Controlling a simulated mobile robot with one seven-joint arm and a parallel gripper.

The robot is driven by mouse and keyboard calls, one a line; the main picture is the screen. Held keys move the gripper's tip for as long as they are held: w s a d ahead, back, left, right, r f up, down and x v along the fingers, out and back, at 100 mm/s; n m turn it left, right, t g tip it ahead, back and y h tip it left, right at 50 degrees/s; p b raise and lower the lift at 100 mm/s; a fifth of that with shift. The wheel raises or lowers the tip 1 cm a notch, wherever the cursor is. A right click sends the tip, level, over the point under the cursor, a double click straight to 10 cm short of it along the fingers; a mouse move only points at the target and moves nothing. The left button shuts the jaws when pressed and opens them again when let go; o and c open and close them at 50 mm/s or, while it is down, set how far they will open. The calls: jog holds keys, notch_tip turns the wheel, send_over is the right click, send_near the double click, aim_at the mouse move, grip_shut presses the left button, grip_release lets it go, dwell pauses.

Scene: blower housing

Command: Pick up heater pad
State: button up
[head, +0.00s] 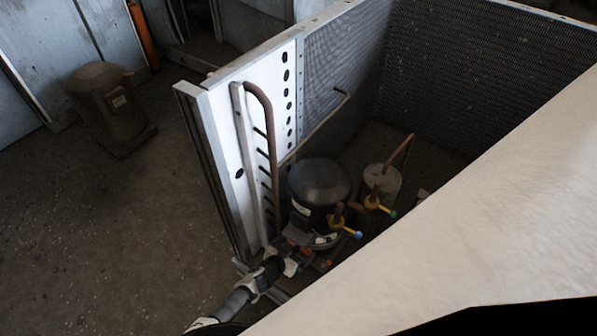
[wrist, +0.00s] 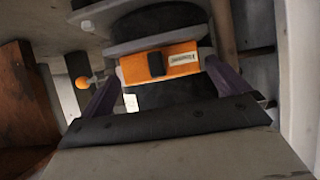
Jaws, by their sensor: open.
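The heater pad (wrist: 186,60) appears to be the orange block with a black piece and a pale label in the wrist view. It sits against a grey, flanged part. The two purple fingers of my gripper (wrist: 163,65) stand apart, one near each end of the orange block. I cannot tell whether they touch it. In the head view my gripper (head: 303,243) is low in front of the black compressor (head: 320,186), inside the open housing. The pad is too small and covered to make out clearly there.
A white panel (head: 222,125) with copper pipe (head: 265,105) stands left of the compressor. A grey canister (head: 383,183) and valves with blue and green caps are on the right. An orange ball (wrist: 81,83) is left of my fingers.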

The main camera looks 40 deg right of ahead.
jog(key=c, duration=0.7)
jog(key=shift+r, duration=0.15)
